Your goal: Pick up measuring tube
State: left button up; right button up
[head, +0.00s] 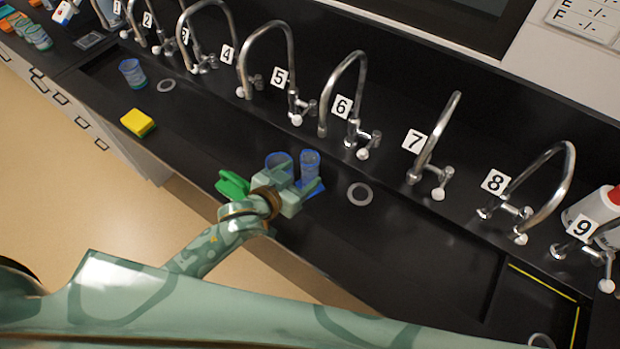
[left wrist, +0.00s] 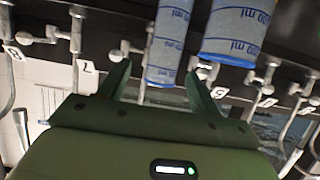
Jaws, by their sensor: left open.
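The measuring tube (head: 310,163) is narrow, clear and blue-tinted, and stands upright on a blue base by the sink in the head view. My left gripper (head: 297,182) is open right in front of it and hides part of its lower end. In the left wrist view the tube (left wrist: 168,42), with blue "ml" markings, appears upside down between the two open fingers (left wrist: 160,70). Whether the fingers touch it I cannot tell. A wider beaker (head: 279,166) stands just left of the tube; it also shows in the wrist view (left wrist: 236,30). My right gripper is not in view.
A row of numbered taps lines the back of the black counter, including tap 6 (head: 345,90) behind the tube. A bright green object (head: 232,185) lies left of my gripper. A yellow sponge (head: 138,122) and another beaker (head: 132,72) are farther left.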

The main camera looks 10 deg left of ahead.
aim_at(314, 162)
pick_arm(q)
jog(key=x, duration=0.4)
jog(key=b+x, duration=0.1)
jog(key=x, duration=0.3)
jog(key=shift+a+f, duration=0.2)
jog(key=shift+a, duration=0.05)
jog(key=shift+s, duration=0.1)
grip_shut()
jog(key=shift+r, duration=0.1)
